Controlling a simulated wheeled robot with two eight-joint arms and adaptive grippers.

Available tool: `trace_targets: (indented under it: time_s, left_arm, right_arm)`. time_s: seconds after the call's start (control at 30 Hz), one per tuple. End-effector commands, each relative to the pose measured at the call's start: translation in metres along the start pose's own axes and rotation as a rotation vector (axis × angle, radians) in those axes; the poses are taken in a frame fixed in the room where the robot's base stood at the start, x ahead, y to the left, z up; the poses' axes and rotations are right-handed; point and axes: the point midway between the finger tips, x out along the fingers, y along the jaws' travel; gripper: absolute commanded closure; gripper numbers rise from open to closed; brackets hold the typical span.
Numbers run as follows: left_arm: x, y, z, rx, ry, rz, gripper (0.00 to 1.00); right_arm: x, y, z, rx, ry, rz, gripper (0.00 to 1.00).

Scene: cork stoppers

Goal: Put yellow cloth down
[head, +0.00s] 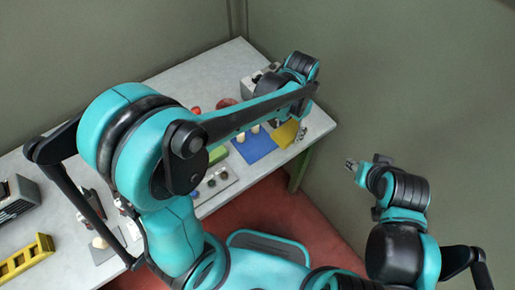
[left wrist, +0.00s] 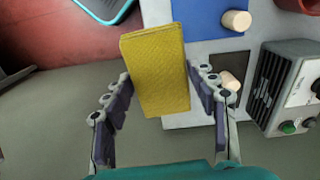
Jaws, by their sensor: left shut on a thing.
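The yellow cloth (left wrist: 155,75) is a folded, upright-looking block between the fingers of my left gripper (left wrist: 162,78) in the left wrist view. My left gripper is shut on it. In the head view the cloth (head: 287,133) shows at the right end of the table, beside the blue mat (head: 262,152), with my left arm above partly hiding the gripper. I cannot tell whether the cloth touches the table. My right gripper (head: 366,163) is off the table to the right, apart from the cloth; its finger opening is unclear.
Cork stoppers (left wrist: 236,22) stand on and near the blue mat (left wrist: 200,15). A grey device (left wrist: 290,88) with knobs stands beside them. The table (head: 215,75) ends near the cloth, with red floor (head: 265,210) below. A yellow rack (head: 27,258) lies at far left.

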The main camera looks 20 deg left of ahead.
Motion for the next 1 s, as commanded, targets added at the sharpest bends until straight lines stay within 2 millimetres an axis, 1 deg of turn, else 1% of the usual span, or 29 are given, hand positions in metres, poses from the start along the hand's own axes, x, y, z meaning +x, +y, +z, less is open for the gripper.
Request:
trace_targets:
  time_s: [0.03, 0.07, 0.17, 0.27, 0.5, 0.63, 0.73, 0.87, 1.0]
  left_arm:
    - [0.001, 0.007, -0.003, 0.028, 0.000, 0.000, 0.65]
    - [0.001, 0.009, -0.004, 0.040, 0.000, 0.000, 0.65]
    - [0.007, 0.007, 0.000, 0.058, 0.000, 0.000, 0.65]
    - [0.019, -0.008, 0.011, 0.057, 0.000, 0.000, 0.65]
    - [0.054, -0.054, 0.046, 0.053, 0.000, 0.000, 0.65]
    - [0.066, -0.071, 0.059, 0.055, 0.000, 0.000, 0.65]
    - [0.070, -0.077, 0.064, 0.057, 0.000, 0.000, 0.65]
    - [0.077, -0.079, 0.066, 0.058, 0.000, 0.000, 0.65]
    - [0.099, -0.079, 0.065, 0.058, 0.000, 0.000, 0.65]
  right_arm:
    - [0.001, 0.000, 0.001, 0.000, 0.000, 0.000, 0.60]
    - [0.002, 0.000, 0.001, 0.000, 0.000, 0.000, 0.60]
    - [0.004, 0.000, 0.003, 0.000, 0.000, 0.000, 0.60]
    - [0.009, 0.000, 0.006, 0.000, 0.000, 0.000, 0.60]
    - [0.023, 0.000, 0.016, 0.000, 0.000, 0.000, 0.60]
    - [0.027, 0.000, 0.019, 0.000, 0.000, 0.000, 0.60]
    - [0.028, 0.000, 0.020, 0.000, 0.000, 0.000, 0.60]
    - [0.031, 0.000, 0.022, 0.000, 0.000, 0.000, 0.60]
    - [0.039, 0.000, 0.028, 0.000, 0.000, 0.000, 0.60]
